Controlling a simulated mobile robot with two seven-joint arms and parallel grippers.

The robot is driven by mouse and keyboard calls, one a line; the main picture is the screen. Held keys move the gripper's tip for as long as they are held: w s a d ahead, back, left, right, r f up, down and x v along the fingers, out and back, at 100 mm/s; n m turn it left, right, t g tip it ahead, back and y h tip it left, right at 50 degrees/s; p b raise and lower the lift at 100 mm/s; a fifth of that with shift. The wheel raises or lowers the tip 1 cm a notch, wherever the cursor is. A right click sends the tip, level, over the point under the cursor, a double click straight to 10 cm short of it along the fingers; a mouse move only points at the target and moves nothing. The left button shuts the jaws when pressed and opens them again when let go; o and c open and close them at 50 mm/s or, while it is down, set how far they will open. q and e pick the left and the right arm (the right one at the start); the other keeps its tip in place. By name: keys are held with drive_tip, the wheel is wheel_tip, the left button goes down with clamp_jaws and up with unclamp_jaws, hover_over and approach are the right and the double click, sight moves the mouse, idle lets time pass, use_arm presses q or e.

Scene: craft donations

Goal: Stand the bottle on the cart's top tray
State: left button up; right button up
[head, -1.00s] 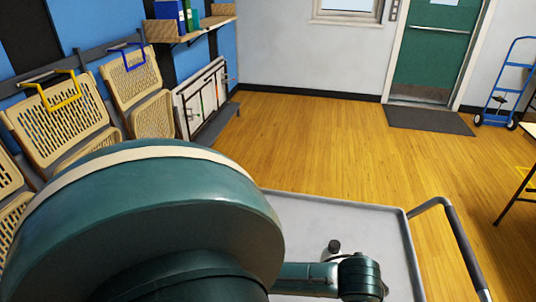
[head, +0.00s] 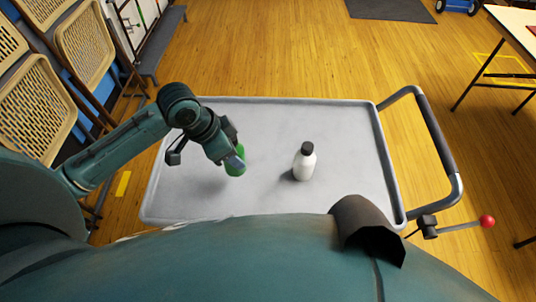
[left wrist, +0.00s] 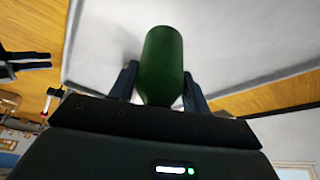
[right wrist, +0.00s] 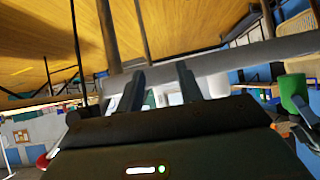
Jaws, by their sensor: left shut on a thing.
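My left gripper (head: 230,158) is shut on a green bottle (head: 238,164) over the left half of the cart's grey top tray (head: 275,125). A shadow falls on the tray apart from the bottle, which appears to be held above the surface. In the left wrist view the green bottle (left wrist: 163,60) sits between the two fingers, its far end pointing at the tray (left wrist: 98,50). The green bottle (right wrist: 294,92) also shows at the right of the right wrist view. My right gripper (right wrist: 161,82) is open with nothing between its fingers.
A white bottle with a dark cap (head: 304,162) stands upright near the tray's middle. The tray is otherwise clear. The cart's handle (head: 440,135) is at its right end, near a red knob (head: 487,221). Folded chairs (head: 40,110) line the left; a table (head: 515,30) is at upper right.

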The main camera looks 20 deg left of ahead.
use_arm(q)
wheel_tip(320, 180, up, 4)
drive_tip(key=w+a+m+g+b, duration=0.1)
drive_tip(key=w+m+g, duration=0.15)
drive_tip(key=m, duration=0.25)
drive_tip(key=shift+m+t+h, duration=0.25)
drive_tip(key=shift+m+h, duration=0.05)
drive_tip(key=shift+h, duration=0.1)
wheel_tip(320, 180, down, 10)
drive_tip(key=shift+a+f, duration=0.1)
drive_tip(key=shift+a, duration=0.05)
drive_tip(key=o, duration=1.1)
drive_tip(key=v, duration=1.2)
